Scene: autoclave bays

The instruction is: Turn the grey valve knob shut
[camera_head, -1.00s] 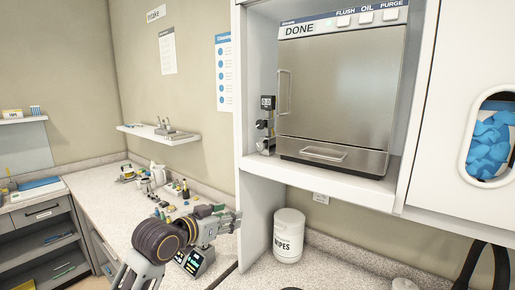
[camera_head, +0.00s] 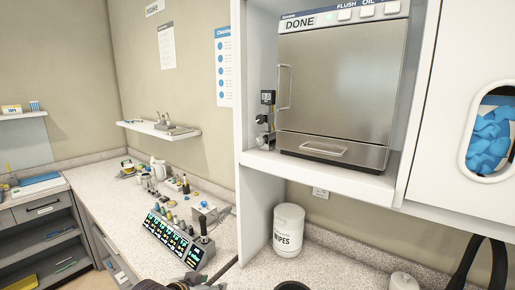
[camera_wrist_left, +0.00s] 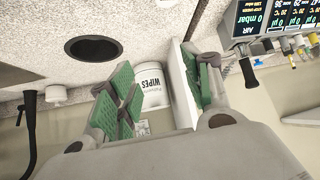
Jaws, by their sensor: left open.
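A small valve unit (camera_head: 265,120) with a black digital readout stands in the bay, left of the steel autoclave door. Small knobs stick out from its left side; they are too small for me to tell for certain which is the grey valve knob or how it is turned. My left gripper shows in the left wrist view (camera_wrist_left: 158,85), its green-padded fingers wide apart with nothing between them. In the head view only a bit of it shows at the bottom edge, well below the valve unit. My right gripper is not in view.
The autoclave (camera_head: 337,90) reads DONE. A white wipes tub (camera_head: 288,230) stands below the bay, right of the white side panel (camera_head: 255,215). A control console (camera_head: 175,238) and several small items crowd the left counter. A round dark opening (camera_wrist_left: 95,48) is in the counter.

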